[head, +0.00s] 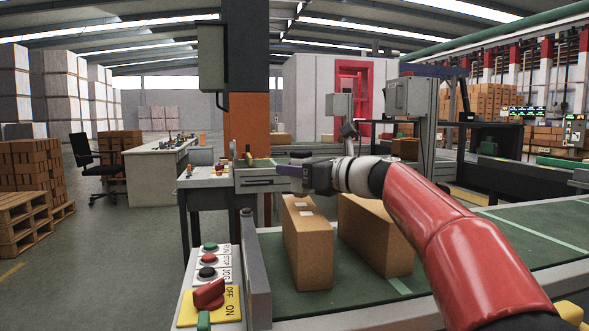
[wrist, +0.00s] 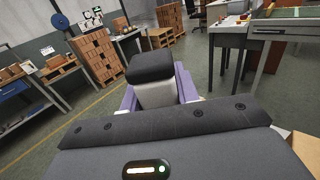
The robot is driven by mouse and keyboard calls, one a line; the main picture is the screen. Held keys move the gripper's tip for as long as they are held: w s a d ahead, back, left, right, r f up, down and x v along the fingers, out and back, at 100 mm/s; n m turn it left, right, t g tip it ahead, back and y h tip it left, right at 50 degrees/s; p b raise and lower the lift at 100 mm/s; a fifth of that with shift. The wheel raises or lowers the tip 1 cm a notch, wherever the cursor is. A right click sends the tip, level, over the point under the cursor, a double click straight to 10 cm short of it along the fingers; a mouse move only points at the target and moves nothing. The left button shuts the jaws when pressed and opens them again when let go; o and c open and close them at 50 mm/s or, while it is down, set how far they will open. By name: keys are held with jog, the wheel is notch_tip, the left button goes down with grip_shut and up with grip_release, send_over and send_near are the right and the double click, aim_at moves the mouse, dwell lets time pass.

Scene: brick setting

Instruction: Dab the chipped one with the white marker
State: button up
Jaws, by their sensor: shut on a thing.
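My gripper (head: 292,178) is in the head view with its purple fingers above the left brick. In the wrist view the gripper (wrist: 157,88) is shut on a white marker (wrist: 156,96) with a thick black end. A tan brick (head: 308,248) stands upright on the green belt, with small pale patches on its top. A second tan brick (head: 375,238) stands to its right, partly hidden by my red arm. I cannot tell from these views which brick is chipped. The marker is apart from the bricks.
The green conveyor belt (head: 520,232) is clear to the right. A control panel (head: 208,290) with buttons and a red switch stands at the front left. An orange and dark column (head: 248,120) rises behind the belt. A small panel (head: 222,172) stands beside it.

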aim_at(295, 154)
jog(key=shift+r+p, duration=0.8)
jog(key=shift+r, duration=1.75)
